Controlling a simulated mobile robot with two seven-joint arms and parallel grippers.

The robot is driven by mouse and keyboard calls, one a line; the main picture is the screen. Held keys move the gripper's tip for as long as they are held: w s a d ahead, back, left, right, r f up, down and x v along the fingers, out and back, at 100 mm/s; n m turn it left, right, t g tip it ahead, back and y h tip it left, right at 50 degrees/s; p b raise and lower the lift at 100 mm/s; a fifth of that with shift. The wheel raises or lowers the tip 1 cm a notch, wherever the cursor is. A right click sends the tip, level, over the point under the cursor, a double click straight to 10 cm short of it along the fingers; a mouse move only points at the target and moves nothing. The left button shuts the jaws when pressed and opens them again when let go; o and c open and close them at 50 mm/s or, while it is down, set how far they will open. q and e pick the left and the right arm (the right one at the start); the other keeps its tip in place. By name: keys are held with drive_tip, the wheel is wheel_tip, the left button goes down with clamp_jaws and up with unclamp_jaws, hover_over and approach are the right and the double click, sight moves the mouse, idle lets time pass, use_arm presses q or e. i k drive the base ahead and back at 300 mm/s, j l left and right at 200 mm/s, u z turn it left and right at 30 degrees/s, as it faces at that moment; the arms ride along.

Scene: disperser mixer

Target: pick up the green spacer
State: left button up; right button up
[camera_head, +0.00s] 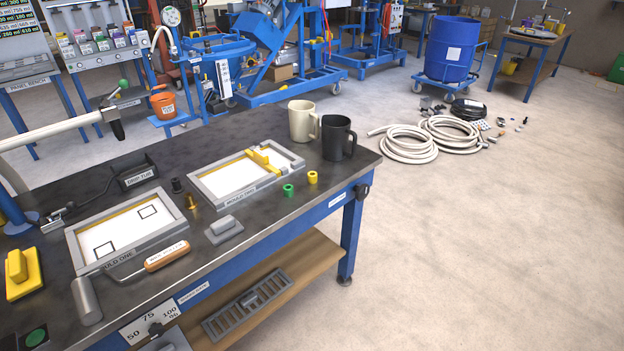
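The green spacer (288,190) is a small ring-like cylinder standing on the dark bench top (262,222), near its right front edge. A similar yellow spacer (313,177) stands just to its right and a little farther back, apart from it. The green spacer is in plain sight with nothing on it. Neither of my grippers shows in the head view.
Mould two (205,187), a grey frame, lies behind and left of the green spacer. A grey block with a handle (224,229) is to its left. A cream mug (302,121) and black mug (336,138) stand behind. Coiled hoses (407,145) lie on the floor.

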sight(287, 189)
drive_tip(key=l+u, duration=0.1)
drive_tip(key=u, duration=0.4)
drive_tip(key=l+u, duration=0.1)
drive_tip(key=u, duration=0.4)
drive_tip(key=l+u, duration=0.15)
drive_tip(key=u, duration=0.35)
drive_tip(key=l+u, duration=0.3)
drive_tip(key=k+l+u, duration=0.15)
drive_tip(key=l+u, duration=0.2)
drive_tip(key=l, duration=0.15)
drive_tip(key=k+l+u, duration=0.1)
drive_tip(key=l, duration=0.3)
drive_tip(key=k+l+u, duration=0.15)
drive_tip(key=l, duration=0.25)
drive_tip(key=k, duration=0.05)
